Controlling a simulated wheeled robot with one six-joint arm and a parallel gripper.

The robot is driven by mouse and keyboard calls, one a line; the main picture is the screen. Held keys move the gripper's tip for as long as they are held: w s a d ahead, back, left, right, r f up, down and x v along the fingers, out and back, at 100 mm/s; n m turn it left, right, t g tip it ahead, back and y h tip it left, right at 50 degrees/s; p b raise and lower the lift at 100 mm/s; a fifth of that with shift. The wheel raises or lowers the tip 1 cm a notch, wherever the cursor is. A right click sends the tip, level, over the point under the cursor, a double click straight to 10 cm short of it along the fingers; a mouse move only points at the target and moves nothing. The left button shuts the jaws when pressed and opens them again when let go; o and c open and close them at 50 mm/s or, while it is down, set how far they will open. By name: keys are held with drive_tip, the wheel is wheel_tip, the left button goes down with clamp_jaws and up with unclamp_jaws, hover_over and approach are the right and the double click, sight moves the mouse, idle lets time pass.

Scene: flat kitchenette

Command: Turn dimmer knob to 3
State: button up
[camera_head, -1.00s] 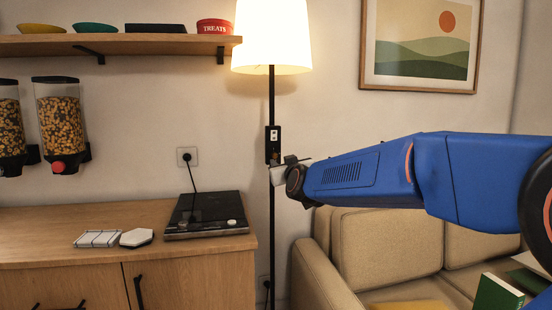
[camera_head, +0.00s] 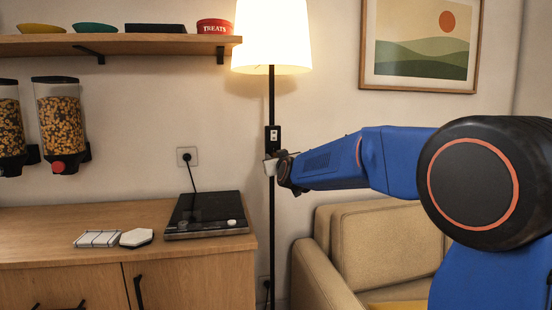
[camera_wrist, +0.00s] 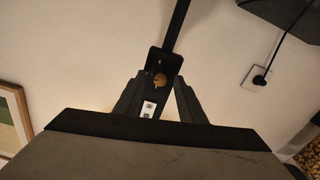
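The black dimmer box (camera_head: 272,134) is on the black pole of the floor lamp in the head view. Its lower part is hidden behind my gripper (camera_head: 271,165). In the wrist view the dimmer box (camera_wrist: 164,64) appears between the two dark fingers of my gripper (camera_wrist: 158,85). A white label (camera_wrist: 148,109) shows closer to the palm. The fingers are apart, one on each side, with a visible gap to the knob. The label's writing is too small to read.
The lamp shade (camera_head: 272,36) glows above. A wooden counter (camera_head: 95,216) with a black hob-like device (camera_head: 207,216) stands at the left, its cord in a wall outlet (camera_head: 187,157). A beige sofa (camera_head: 375,243) stands below my arm.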

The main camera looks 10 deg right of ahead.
drive_tip(key=shift+c, duration=0.2)
clamp_jaws()
drive_tip(key=shift+m, duration=0.4)
drive_tip(key=shift+d+f+m, duration=0.1)
drive_tip(key=shift+d+m, duration=0.05)
drive_tip(key=shift+m, duration=7.45)
